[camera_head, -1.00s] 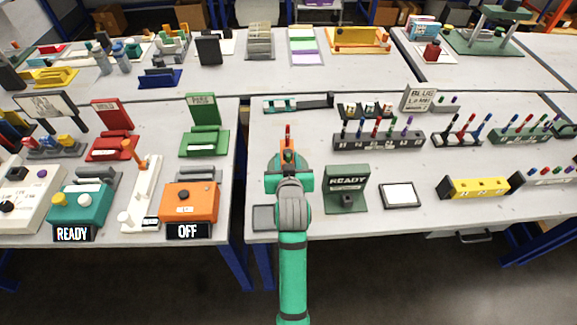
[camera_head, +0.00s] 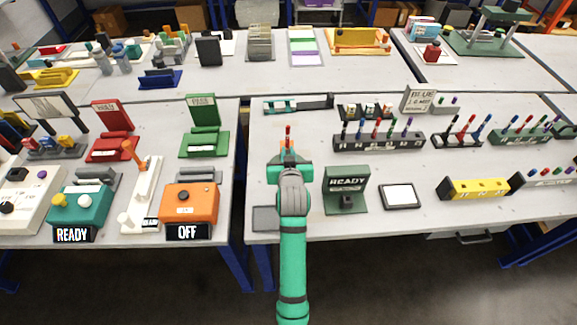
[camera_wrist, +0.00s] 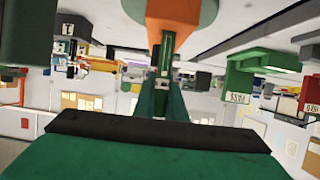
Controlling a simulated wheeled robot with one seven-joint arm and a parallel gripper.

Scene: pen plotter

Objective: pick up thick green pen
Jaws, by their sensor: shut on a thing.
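My gripper (camera_head: 290,160) is over the front left of the right-hand table, to the left of the dark pen rack (camera_head: 380,142). A red upright piece (camera_head: 288,133) shows just beyond it. I cannot tell whether the held piece is a pen. A green pen (camera_head: 391,127) stands in the dark rack among other colours. Its thickness is unclear.
A grey pad (camera_head: 265,217) lies at the front edge. Another pen rack (camera_head: 457,140) and a yellow block (camera_head: 475,188) stand farther right.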

